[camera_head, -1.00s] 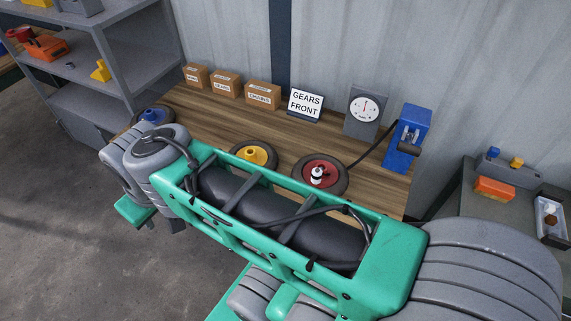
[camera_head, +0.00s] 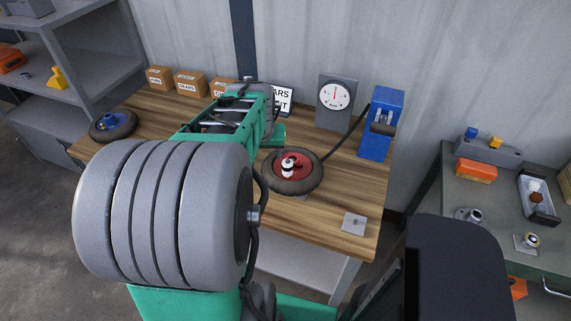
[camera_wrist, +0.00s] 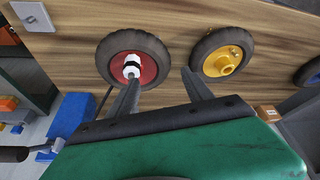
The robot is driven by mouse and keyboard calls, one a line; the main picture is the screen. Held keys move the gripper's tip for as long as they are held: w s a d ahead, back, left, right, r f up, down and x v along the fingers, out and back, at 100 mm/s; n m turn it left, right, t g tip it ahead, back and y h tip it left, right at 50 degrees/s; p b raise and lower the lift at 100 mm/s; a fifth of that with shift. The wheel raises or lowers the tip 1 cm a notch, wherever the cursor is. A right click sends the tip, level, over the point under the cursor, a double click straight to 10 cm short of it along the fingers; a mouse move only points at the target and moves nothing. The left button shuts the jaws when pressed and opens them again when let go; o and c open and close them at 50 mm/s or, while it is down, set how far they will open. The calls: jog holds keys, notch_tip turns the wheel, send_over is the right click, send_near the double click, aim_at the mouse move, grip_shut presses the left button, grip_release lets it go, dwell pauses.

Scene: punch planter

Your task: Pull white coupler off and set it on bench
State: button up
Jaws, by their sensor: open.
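The white coupler (camera_head: 288,166), with a dark band, sits on the red hub of a black-tyred wheel (camera_head: 318,175) on the wooden bench (camera_head: 335,225). It also shows in the wrist view (camera_wrist: 132,66). My gripper (camera_wrist: 160,77) is open and empty. In the wrist view, its left finger overlaps the red wheel just below the coupler, and its right finger lies beside the yellow-hub wheel (camera_wrist: 222,62). I cannot tell the gap between finger and coupler. In the head view my arm hides the fingertips and the yellow-hub wheel.
A blue pump (camera_head: 380,125) with a dark hose stands right of the red wheel, near a gauge (camera_head: 335,97). A blue-hub wheel (camera_head: 113,125) is at left. Small boxes (camera_head: 190,83) and a partly hidden sign (camera_head: 283,98) line the back. A small grey plate (camera_head: 354,223) lies front right, with bare wood around.

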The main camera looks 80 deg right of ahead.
jog(key=m, duration=0.1)
send_over(287, 164)
jog(key=a, duration=0.2)
jog(key=f, duration=0.2)
jog(key=x, duration=0.7)
jog(key=shift+s+f, duration=0.25)
jog(key=shift+s, duration=0.05)
jog(key=shift+c, duration=0.3)
grip_shut()
